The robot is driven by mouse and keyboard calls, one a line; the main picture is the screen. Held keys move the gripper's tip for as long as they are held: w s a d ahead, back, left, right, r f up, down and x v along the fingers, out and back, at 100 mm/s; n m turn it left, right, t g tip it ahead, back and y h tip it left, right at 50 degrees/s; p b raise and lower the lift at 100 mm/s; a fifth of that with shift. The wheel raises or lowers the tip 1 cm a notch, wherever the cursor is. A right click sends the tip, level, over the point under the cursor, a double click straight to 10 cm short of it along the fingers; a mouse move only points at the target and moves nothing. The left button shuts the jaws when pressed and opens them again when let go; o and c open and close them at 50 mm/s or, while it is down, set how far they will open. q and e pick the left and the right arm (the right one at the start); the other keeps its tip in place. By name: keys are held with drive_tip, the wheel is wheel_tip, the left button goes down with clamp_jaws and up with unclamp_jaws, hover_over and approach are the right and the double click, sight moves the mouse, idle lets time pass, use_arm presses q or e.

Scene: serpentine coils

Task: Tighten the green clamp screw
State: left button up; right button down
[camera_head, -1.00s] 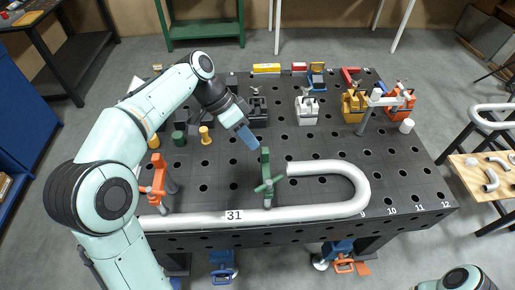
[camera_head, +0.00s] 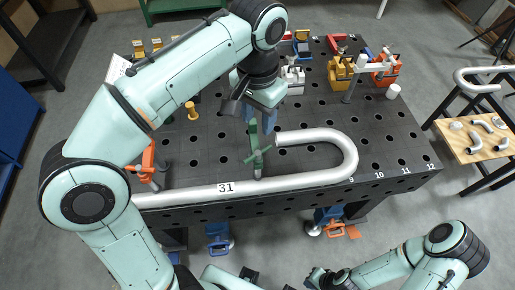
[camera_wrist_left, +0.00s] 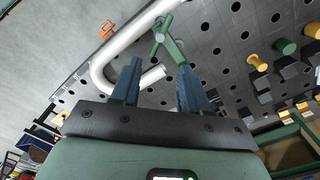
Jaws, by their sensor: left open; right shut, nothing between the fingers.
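The green clamp (camera_head: 253,135) stands on the black table by the bent silver pipe marked 31 (camera_head: 225,188). Its green screw handle (camera_head: 258,157) sits low on the clamp, just behind the pipe's front run. My left gripper (camera_head: 262,122) is open above and behind the clamp's upper part, its fingers partly hidden by my wrist. In the left wrist view the clamp (camera_wrist_left: 176,52) lies beyond the open fingers (camera_wrist_left: 158,75), nearer the right finger; contact cannot be told. My right gripper (camera_head: 316,279) is shut and empty, low in front of the table.
An orange clamp (camera_head: 148,163) holds the pipe's left part. White, yellow and orange clamps (camera_head: 340,72) stand at the back right. A wooden table (camera_head: 468,150) with pipe pieces is at the right.

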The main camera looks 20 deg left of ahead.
sight(258, 152)
use_arm(q)
wheel_tip(258, 152, down, 13)
drive_tip(key=b, duration=0.3)
drive_tip(key=shift+f, duration=0.15)
use_arm(e)
drive_tip(key=s+f, duration=0.1)
drive_tip(key=f, duration=0.1)
drive_tip(key=s+f, duration=0.1)
drive_tip(key=f, duration=0.1)
drive_tip(key=shift+s, duration=0.15)
